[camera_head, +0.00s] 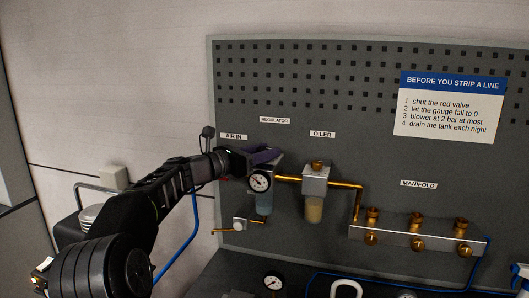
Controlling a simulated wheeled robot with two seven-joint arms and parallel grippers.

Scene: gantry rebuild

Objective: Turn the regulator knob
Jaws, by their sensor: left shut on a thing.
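The regulator is on the grey pegboard under the REGULATOR label (274,120), with a round white-faced gauge (260,181) on its front and a clear bluish bowl (264,204) below. My left arm comes in from the left, and my left gripper (250,157) is at the top of the regulator, just above the gauge. The gripper is shut on the regulator knob, which the dark fingers mostly hide. How far the knob is turned cannot be seen. My right gripper is not in view.
The oiler (315,180) hangs close right of the regulator, joined by a brass pipe (288,179). Farther right is the manifold (415,239) with brass fittings. A sign (450,105) is at upper right. Another gauge (273,282) and a blue hose (400,285) lie low in front.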

